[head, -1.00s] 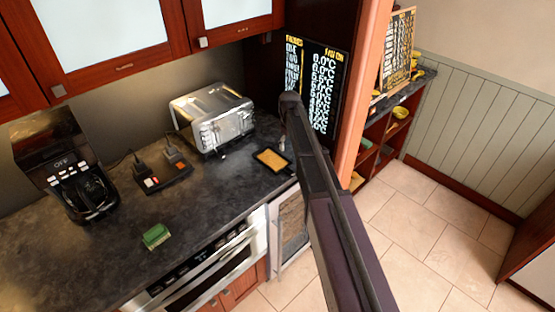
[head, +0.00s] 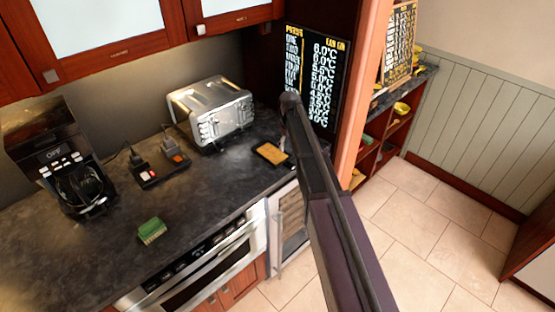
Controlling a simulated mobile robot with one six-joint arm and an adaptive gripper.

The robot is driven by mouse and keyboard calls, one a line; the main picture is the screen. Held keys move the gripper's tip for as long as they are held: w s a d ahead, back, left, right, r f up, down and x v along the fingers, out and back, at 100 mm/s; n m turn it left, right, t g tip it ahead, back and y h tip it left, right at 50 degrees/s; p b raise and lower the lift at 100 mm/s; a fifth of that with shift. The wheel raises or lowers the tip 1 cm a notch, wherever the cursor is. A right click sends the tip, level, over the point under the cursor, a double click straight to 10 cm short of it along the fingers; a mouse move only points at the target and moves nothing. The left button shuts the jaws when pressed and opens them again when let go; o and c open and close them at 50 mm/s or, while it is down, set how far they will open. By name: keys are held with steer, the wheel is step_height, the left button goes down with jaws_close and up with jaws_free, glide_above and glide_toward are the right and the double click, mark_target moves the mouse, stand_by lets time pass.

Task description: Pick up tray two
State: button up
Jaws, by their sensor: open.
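A small dark tray with a tan inside (head: 271,153) lies on the dark counter, to the right of the toaster. I see no label on it, so I cannot tell if it is tray two. The upper end of my arm (head: 291,102) stands just right of and above it in the picture. My gripper does not show. The stainless microwave drawer (head: 212,262) is in the cabinet front below the counter and looks shut.
A silver toaster (head: 212,110), a black coffee maker (head: 62,165), a small device with red and white buttons (head: 158,168) and a green sponge (head: 151,230) stand on the counter (head: 60,250). Wall cabinets (head: 110,30) hang above. Tiled floor (head: 420,220) is clear at right.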

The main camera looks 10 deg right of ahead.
steer(key=b, duration=0.4)
glide_above(288, 161)
steer(key=s, duration=0.2)
steer(key=shift+w+a+f, duration=0.15)
steer(key=shift+f, duration=1)
steer(key=shift+w+a+f, duration=0.1)
steer(key=shift+f, duration=1)
steer(key=shift+f, duration=0.1)
steer(key=f+b, duration=0.3)
steer(key=shift+w+d, duration=0.15)
steer(key=shift+w, duration=0.1)
steer(key=shift+f+b, duration=1)
steer(key=shift+b, duration=0.05)
jaws_close()
